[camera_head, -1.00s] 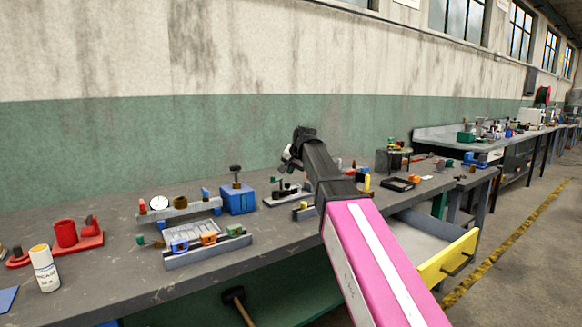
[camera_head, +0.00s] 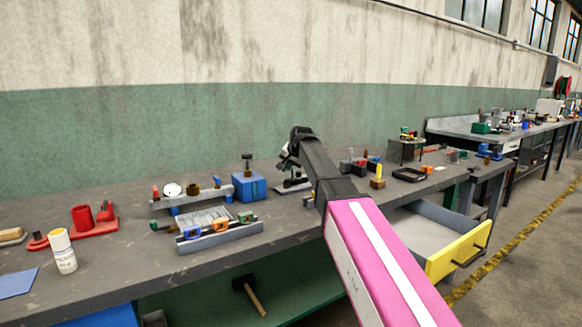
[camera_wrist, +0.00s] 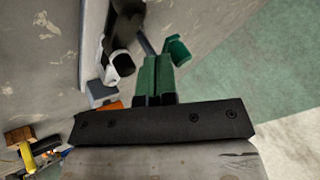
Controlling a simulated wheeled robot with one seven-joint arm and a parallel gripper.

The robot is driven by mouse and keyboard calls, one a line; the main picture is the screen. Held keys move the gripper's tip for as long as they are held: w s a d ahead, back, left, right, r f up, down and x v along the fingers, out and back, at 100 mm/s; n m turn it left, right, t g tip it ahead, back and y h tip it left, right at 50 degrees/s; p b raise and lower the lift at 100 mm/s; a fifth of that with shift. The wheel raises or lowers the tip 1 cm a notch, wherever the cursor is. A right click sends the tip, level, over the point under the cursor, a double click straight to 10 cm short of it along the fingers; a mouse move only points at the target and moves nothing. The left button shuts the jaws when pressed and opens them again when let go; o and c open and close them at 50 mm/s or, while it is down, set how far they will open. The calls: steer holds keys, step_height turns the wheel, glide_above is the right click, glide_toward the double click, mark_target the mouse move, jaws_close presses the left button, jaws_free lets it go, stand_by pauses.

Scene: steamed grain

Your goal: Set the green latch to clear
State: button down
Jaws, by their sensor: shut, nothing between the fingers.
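In the wrist view a dark green block (camera_wrist: 178,48), probably the latch's handle, is just beyond and right of my fingertips. My gripper (camera_wrist: 157,58) is shut and empty, its two fingers side by side, pointing up in that view. I cannot tell whether a finger touches the green block. In the head view my gripper (camera_head: 288,158) is above the fixture, its fingertips unclear. The latch's setting cannot be read.
A blue box (camera_head: 249,187) and a grey rack with coloured clips (camera_head: 220,238) stand left of the fixture. A yellow block on a stand (camera_head: 378,177) is to the right. An open drawer with a yellow front (camera_head: 459,252) juts out below the bench.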

steer(key=shift+w+a, duration=0.25)
steer(key=shift+a, duration=0.6)
steer(key=shift+d, duration=0.15)
steer(key=shift+s+d, duration=0.15)
steer(key=shift+d, duration=0.55)
